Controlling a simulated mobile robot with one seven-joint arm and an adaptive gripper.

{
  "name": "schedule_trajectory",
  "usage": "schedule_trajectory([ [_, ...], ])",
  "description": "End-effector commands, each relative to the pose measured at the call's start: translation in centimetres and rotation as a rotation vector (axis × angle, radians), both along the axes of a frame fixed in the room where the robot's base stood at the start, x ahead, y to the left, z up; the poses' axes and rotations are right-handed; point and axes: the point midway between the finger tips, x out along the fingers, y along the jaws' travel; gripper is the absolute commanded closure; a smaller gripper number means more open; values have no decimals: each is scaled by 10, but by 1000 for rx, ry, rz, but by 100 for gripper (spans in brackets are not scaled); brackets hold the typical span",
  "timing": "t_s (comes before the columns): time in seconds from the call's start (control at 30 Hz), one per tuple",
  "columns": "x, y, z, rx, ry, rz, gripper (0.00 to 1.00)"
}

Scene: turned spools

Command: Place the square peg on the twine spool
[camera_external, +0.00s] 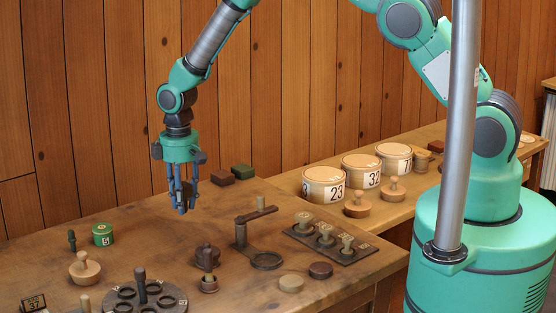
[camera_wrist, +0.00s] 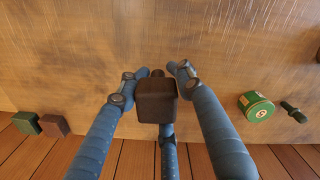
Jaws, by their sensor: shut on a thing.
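My gripper (camera_external: 183,206) has three blue fingers and hangs above the back of the table in the external view. In the wrist view the fingers (camera_wrist: 155,85) close around a dark brown square block (camera_wrist: 157,103), probably the square peg, with a narrow dark stub at its far end. The fingers largely hide it in the external view. It is held clear of the tabletop.
A green tin (camera_external: 102,235) and a dark upright peg (camera_external: 72,240) stand at left. Red-brown (camera_external: 222,177) and green (camera_external: 242,171) blocks lie at the back. Tabletop beneath my gripper is clear.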

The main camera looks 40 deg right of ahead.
Motion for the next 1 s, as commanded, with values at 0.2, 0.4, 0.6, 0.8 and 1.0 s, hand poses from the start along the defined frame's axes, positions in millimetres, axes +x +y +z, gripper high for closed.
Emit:
schedule_trajectory([
  [0.2, 21, -57, 1, 0, -1, -60, 93],
  [0.4, 38, -125, 1, 0, -4, -131, 93],
  [0.6, 50, -195, 1, -1, -4, -202, 93],
  [0.8, 54, -266, 2, -2, -7, -272, 93],
  [1.0, 52, -337, 2, -2, -9, -343, 93],
])
